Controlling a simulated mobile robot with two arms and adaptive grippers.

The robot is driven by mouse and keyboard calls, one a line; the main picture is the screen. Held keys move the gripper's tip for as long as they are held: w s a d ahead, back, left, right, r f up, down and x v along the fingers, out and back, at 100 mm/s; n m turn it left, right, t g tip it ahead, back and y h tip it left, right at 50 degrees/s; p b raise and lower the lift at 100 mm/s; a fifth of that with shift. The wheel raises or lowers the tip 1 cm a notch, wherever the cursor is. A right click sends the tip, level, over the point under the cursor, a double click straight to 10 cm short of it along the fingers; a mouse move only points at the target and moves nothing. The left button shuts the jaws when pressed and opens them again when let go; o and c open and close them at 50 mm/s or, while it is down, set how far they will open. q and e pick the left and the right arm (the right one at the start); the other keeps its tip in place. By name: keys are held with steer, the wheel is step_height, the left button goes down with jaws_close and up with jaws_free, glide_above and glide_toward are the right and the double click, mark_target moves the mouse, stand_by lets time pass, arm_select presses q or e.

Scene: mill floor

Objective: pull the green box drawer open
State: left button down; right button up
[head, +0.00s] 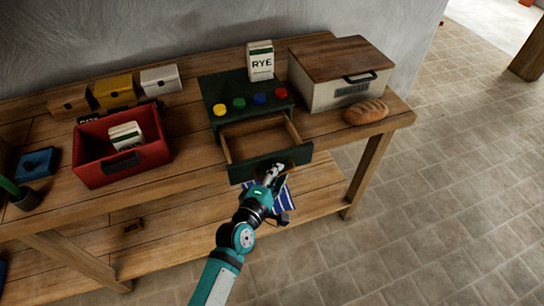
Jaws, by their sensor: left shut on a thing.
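The green box (245,90) stands on the wooden bench, with yellow, green, blue and red round knobs on its top. Its drawer (270,166) is pulled well out toward me, and its wooden inside looks empty. The handle itself is mostly hidden by the fingers. My right gripper is not in view.
A RYE packet (260,61) stands on the green box. A lidded bread bin (340,84) and loaf (367,112) are to the right. A red bin (88,154) holding a packet is to the left. A blue-striped cloth (280,195) shows below the drawer.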

arm_select(q)
steer(key=shift+s+r, duration=0.1)
steer(key=shift+r, duration=0.1)
steer(key=c, duration=1.6)
jaws_free()
steer(key=shift+o, duration=1.3)
steer(key=shift+f, duration=0.15)
steer(key=shift+s+a, duration=0.1)
steer(key=v, duration=1.1)
steer(key=shift+s, duration=0.35)
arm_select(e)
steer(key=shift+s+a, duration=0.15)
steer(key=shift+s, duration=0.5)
arm_select(q)
steer(key=shift+a, duration=0.1)
